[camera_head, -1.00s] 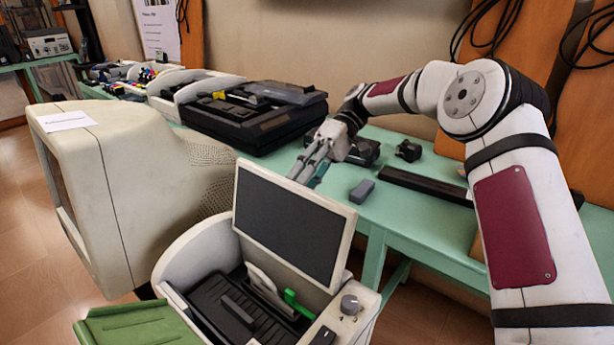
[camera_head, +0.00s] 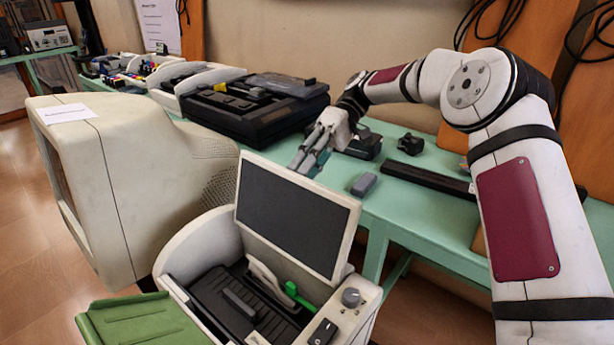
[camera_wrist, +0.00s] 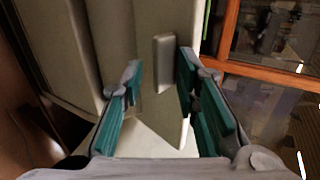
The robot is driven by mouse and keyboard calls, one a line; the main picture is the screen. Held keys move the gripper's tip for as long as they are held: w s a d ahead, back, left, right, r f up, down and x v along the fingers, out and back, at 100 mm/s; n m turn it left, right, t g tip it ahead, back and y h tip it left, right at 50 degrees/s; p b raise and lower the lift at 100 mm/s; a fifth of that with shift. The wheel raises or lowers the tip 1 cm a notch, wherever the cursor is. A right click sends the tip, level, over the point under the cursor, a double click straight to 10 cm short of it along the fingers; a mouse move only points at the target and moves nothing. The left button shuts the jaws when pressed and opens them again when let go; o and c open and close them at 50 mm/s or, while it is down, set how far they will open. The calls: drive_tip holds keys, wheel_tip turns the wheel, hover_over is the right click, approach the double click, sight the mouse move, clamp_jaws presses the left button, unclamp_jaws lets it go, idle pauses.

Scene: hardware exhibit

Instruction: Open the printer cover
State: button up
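The printer (camera_head: 205,240) is a white machine in the front middle of the head view, with a black inner tray and a green lever. Its cover (camera_head: 290,222), a dark panel in a white frame, stands raised and leans back. My gripper (camera_head: 304,168) is behind the cover's top edge, and the cover partly hides its fingertips. In the wrist view my gripper (camera_wrist: 160,76) is open, with teal finger pads apart. A small pale rectangular tab (camera_wrist: 164,63) on a pale surface shows between the fingers. I cannot tell whether they touch anything.
A beige monitor (camera_head: 125,180) stands left of the printer. A green table (camera_head: 420,205) behind it holds a black machine (camera_head: 255,108), a small grey block (camera_head: 364,185) and a long black bar (camera_head: 430,180). A green tray (camera_head: 140,320) juts out at the printer's front.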

wheel_tip(320, 180, up, 8)
idle(0.4)
